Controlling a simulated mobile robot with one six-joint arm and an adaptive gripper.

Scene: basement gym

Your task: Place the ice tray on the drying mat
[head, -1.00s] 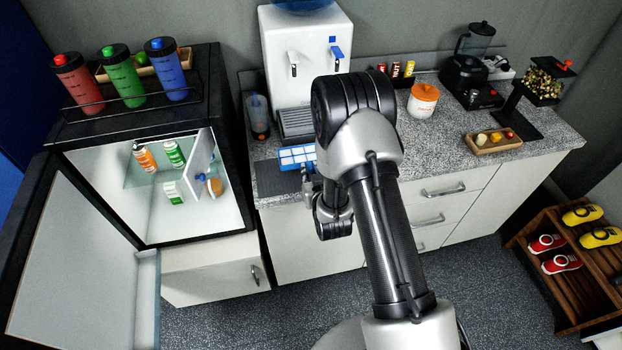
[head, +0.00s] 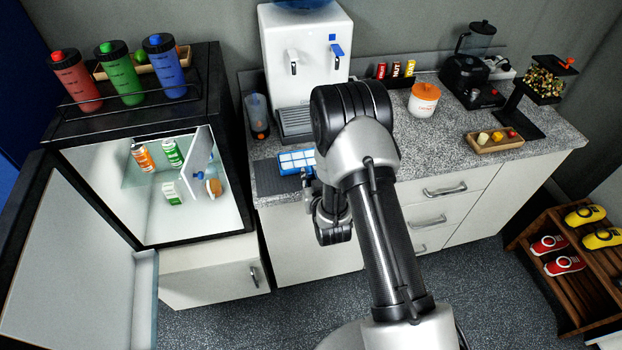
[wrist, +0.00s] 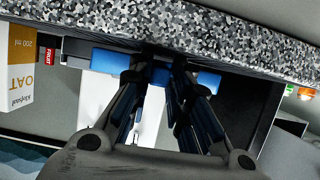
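The ice tray (head: 297,161), blue with pale cells, is in front of the water dispenser in the head view. It overlaps the back right part of the dark drying mat (head: 268,180); I cannot tell whether it touches the mat. Blue parts of the tray show on both sides of my fingers in the wrist view (wrist: 112,61). My gripper (wrist: 164,62) has its fingertips close together at the blue tray, shut on it. In the head view my arm hides most of the gripper and the tray's right end.
The white water dispenser (head: 306,62) stands behind the tray.

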